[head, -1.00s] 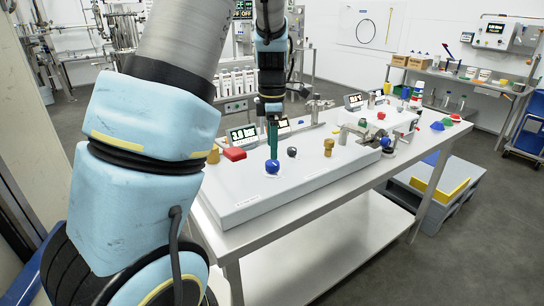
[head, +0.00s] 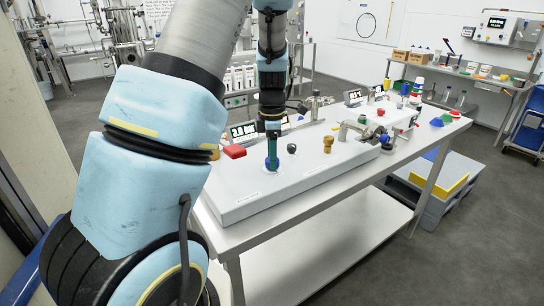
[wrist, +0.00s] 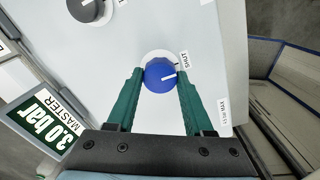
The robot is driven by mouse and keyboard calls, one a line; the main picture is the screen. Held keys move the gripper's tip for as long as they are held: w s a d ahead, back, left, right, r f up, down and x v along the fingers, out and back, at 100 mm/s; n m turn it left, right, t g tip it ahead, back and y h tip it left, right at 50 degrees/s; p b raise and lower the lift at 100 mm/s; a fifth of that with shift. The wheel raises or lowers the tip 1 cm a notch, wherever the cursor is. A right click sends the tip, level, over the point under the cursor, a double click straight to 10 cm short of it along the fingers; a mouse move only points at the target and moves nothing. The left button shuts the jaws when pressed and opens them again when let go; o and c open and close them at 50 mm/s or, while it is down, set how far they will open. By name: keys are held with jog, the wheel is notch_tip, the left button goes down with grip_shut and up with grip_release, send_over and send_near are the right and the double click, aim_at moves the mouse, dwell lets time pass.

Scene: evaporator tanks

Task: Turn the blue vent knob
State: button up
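The blue vent knob (wrist: 158,76) is round with a white pointer line. It sits on a pale disc on the grey panel (wrist: 85,65). In the wrist view its line points right, a little below the SHUT label (wrist: 184,60). My gripper (wrist: 160,84) has its two green fingers on either side of the knob, close to its edges. The fingers look open; whether they touch it is hard to tell. In the head view my gripper (head: 272,160) points down over the knob (head: 271,164), which the fingers partly hide.
A dark knob (head: 292,149), a brass knob (head: 328,144) and a red knob (head: 234,151) stand on the same panel. A display (wrist: 42,124) reads 3.0 bar MASTER. A bent metal pipe (head: 352,129) lies further right. The panel's front is clear.

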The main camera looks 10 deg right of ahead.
grip_shut()
